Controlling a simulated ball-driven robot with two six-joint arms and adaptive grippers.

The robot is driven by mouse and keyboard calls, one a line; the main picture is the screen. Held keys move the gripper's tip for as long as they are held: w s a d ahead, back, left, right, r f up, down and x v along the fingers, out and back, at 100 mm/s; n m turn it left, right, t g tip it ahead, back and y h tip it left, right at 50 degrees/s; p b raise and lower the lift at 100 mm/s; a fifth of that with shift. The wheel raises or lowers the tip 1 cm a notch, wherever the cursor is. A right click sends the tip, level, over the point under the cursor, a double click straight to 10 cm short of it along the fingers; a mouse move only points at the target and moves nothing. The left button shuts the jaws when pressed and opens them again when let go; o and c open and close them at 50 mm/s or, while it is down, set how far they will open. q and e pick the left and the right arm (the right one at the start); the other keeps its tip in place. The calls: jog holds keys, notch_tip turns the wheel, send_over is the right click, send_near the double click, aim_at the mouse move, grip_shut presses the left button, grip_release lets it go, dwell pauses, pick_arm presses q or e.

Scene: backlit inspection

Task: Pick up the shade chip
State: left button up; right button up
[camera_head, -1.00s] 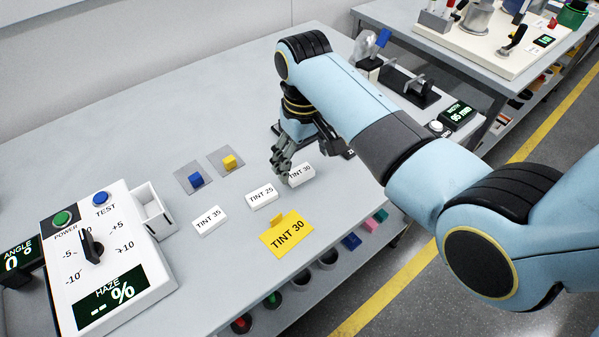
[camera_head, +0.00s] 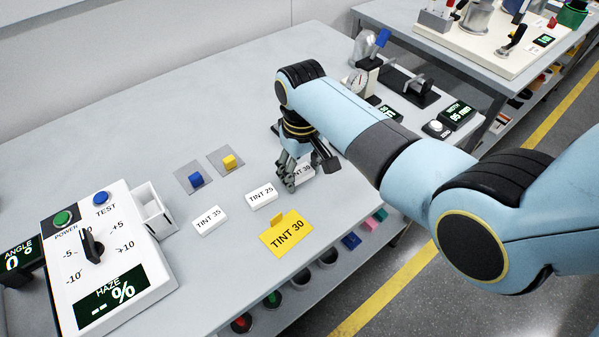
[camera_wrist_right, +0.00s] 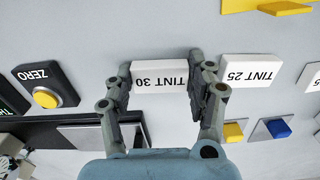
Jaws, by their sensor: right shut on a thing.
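The white shade chip printed TINT 30 (camera_head: 304,173) lies on the grey bench at the right end of a row of white chips. My right gripper (camera_head: 291,181) is down at the bench around it. In the right wrist view its two fingers (camera_wrist_right: 161,72) are shut on the two short ends of the TINT 30 chip (camera_wrist_right: 161,83). In the head view the fingers hide part of this chip. The TINT 25 chip (camera_head: 262,196) and TINT 35 chip (camera_head: 209,221) lie to its left. My left gripper is not in view.
A haze meter (camera_head: 108,262) with an open slot box (camera_head: 153,212) is at the left. Blue (camera_head: 195,179) and yellow (camera_head: 229,162) blocks sit on grey pads behind the chips. Gauges stand at the right.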

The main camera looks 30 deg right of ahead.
aim_at(300, 173)
jog(key=shift+r, duration=0.15)
jog(key=shift+c, duration=0.3)
jog(key=shift+r, duration=0.25)
notch_tip(300, 173, up, 3)
jog(key=shift+w+f, duration=0.1)
jog(key=s+d+r, duration=0.6)
jog(key=s+r, duration=0.1)
jog(key=s, duration=0.3)
jog(key=shift+r, duration=0.2)
